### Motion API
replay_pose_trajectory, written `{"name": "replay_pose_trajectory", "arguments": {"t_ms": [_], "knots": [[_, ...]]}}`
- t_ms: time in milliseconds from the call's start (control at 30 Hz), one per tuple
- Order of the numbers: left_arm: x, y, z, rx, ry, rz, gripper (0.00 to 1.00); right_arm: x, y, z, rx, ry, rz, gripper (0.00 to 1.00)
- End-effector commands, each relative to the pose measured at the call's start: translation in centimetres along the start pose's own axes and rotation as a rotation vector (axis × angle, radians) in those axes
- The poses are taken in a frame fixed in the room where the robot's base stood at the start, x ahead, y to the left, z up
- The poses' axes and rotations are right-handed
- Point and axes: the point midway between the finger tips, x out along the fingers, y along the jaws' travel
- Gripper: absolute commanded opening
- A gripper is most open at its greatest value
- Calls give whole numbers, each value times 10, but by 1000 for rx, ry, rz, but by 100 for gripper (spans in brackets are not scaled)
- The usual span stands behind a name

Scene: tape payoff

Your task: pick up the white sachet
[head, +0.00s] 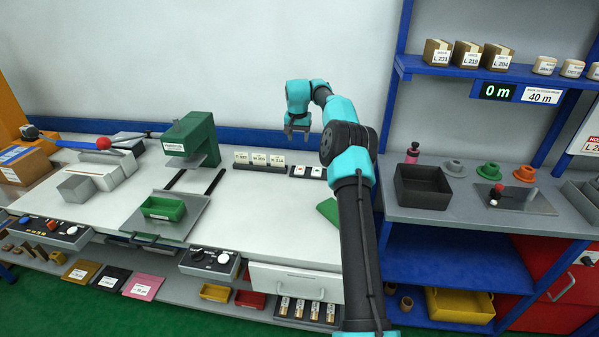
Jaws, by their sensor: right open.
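My right gripper (298,131) is open and empty, pointing down in the air above the back of the white bench. A small dark tray (307,177) lies on the bench below it and holds small white pieces (299,169) with dark marks. They are too small for me to tell whether one is the white sachet. No other clear white sachet shows. My right arm hides part of the bench on the right. My left gripper is not in view.
White labelled cards (258,158) stand left of the dark tray. A green press (192,138) stands further left, with a green bin (163,208) in front. A green flat piece (328,210) lies partly behind my arm. The bench middle is clear.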

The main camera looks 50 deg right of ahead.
Motion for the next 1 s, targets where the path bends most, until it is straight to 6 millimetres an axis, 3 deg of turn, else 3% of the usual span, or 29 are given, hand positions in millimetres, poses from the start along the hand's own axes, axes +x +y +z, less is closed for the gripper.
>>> {"name": "replay_pose_trajectory", "arguments": {"t_ms": [600,767,1000], "knots": [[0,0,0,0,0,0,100,100,0,0,0,-2,1,53],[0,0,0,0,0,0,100,114,0,0,0,-1,0,53],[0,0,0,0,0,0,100,114,0,0,0,-1,0,53]]}}
